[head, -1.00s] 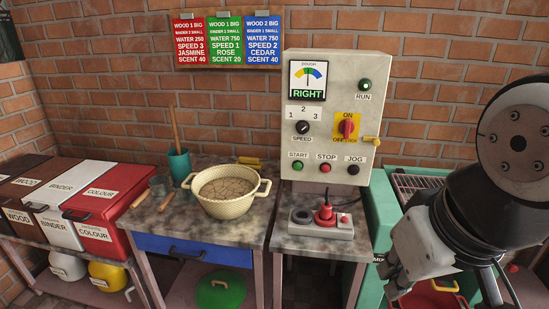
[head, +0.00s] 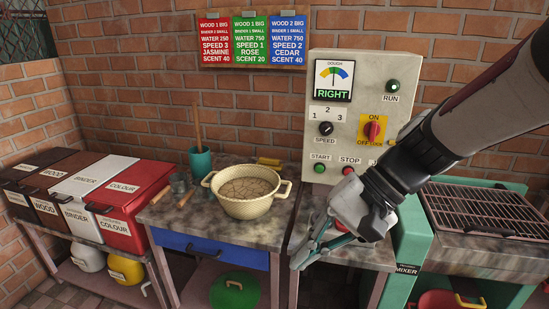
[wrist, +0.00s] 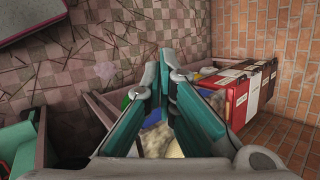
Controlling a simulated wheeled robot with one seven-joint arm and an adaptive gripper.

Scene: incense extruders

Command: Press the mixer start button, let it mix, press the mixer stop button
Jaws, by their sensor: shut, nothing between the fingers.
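The control box (head: 352,130) stands upright against the brick wall in the head view. Its green START button (head: 320,168) and red STOP button (head: 348,170) are both visible, with my gripper just below and right of STOP. The JOG button is hidden behind my arm. The gauge (head: 333,80) reads RIGHT and the RUN lamp (head: 393,86) looks dark green. The red ON/OFF switch (head: 372,130) and SPEED knob (head: 326,128) also show. My gripper (head: 298,262) is shut and empty, pointing left and down in front of the box; its fingers meet in the wrist view (wrist: 164,55).
A cream bowl of dough (head: 246,208) sits on the stone bench left of the box. My gripper covers most of the plug socket block. A wire rack (head: 480,208) and the green mixer housing (head: 410,240) are at right. Bins (head: 122,215) stand at left.

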